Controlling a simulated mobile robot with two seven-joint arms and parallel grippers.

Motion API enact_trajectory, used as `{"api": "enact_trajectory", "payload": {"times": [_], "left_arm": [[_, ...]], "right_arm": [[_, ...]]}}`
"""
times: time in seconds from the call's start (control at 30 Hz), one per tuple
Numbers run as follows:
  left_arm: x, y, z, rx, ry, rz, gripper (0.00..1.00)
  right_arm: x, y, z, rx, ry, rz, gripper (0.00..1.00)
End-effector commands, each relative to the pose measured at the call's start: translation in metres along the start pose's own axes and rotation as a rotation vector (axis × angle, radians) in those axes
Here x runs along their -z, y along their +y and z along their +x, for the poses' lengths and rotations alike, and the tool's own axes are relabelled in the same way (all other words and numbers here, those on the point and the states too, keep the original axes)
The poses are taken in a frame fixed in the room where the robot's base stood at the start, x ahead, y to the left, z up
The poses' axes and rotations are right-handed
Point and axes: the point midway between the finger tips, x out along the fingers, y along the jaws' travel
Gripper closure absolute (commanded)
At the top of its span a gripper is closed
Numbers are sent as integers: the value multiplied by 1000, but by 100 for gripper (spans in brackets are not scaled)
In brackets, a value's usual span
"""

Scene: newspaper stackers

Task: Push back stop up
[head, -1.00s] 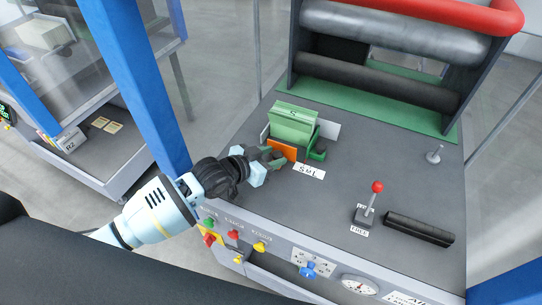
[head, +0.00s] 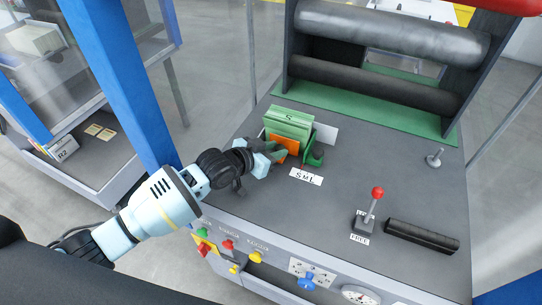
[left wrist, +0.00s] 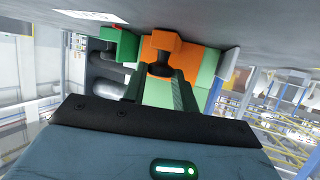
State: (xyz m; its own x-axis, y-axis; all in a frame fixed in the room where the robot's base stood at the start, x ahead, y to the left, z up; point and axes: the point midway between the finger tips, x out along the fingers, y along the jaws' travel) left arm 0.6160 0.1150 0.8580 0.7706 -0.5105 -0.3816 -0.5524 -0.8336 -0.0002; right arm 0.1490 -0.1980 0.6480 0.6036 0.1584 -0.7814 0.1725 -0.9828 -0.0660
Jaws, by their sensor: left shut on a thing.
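The orange plate (head: 291,145) stands upright on the grey tabletop, against the near face of a green stack (head: 289,121). I take this plate for the back stop. My left gripper (head: 277,153) is at its near side, shut on its orange block. In the left wrist view the dark fingers (left wrist: 157,75) meet at the block (left wrist: 165,47), with the orange plate (left wrist: 205,62) behind. The fingers partly hide the block. My right gripper is not in view.
A green bracket (head: 316,155) stands just right of the plate, and a white plate (head: 326,134) behind it. A red-knobbed lever (head: 373,202) and a black bar (head: 423,236) are at the right. Dark rollers (head: 375,83) span the back.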

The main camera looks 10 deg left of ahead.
Motion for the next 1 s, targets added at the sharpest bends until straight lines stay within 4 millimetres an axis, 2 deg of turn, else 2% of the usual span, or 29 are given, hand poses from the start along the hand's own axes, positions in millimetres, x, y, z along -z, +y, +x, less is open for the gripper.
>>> {"api": "enact_trajectory", "payload": {"times": [0.27, 0.3, 0.43, 0.77, 1.0], "left_arm": [[-1, 0, 0, 1, -5, 0, 100], [-2, 0, 0, 1, -5, 0, 68], [-1, 0, 0, 0, -4, 0, 51], [0, 0, -3, 0, -1, 0, 51], [1, -1, -33, 1, -1, 2, 51]], "right_arm": [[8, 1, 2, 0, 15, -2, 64], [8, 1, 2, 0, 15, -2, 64], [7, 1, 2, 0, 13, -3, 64], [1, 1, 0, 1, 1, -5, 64], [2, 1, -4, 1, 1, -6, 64]]}}
